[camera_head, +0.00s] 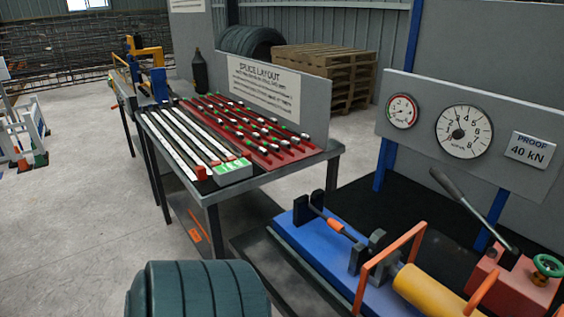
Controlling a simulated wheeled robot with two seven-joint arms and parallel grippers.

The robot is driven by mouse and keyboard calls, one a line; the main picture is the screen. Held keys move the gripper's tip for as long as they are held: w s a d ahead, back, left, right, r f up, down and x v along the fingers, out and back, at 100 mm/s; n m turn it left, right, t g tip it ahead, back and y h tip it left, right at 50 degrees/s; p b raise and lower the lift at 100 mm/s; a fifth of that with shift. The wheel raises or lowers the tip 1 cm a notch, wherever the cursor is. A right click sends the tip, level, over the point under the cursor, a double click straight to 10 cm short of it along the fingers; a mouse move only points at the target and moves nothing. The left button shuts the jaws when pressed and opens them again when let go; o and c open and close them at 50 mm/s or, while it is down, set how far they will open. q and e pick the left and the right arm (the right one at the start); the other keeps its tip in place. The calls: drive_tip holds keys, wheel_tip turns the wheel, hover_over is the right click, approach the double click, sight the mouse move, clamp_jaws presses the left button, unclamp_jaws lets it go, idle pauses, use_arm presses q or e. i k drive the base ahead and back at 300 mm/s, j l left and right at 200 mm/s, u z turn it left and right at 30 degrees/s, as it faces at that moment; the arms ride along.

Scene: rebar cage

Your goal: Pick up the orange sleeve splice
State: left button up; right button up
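A small orange sleeve (336,226) shows in the head view, right of centre. It sits around a thin dark rod that slopes down to the right over the blue test bed (290,232). The rod runs between a dark upright jaw at the left and a dark clamp block (366,250) at the right. Nothing of mine touches the sleeve. Neither of my grippers is in view.
An orange-red frame (392,262), a yellow cylinder and a red pump block with a lever stand right of the sleeve. A dark table (335,148) with bars stands behind left.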

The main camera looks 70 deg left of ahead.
sight(336, 227)
drive_tip(key=k+u, duration=0.35)
drive_tip(key=k, duration=0.2)
drive_tip(key=k+j+u, duration=0.15)
drive_tip(key=k+u, duration=0.2)
drive_tip(key=k, duration=0.15)
drive_tip(key=k+j, duration=0.1)
drive_tip(key=k, duration=0.2)
drive_tip(key=k+j, duration=0.1)
drive_tip(key=k, duration=0.2)
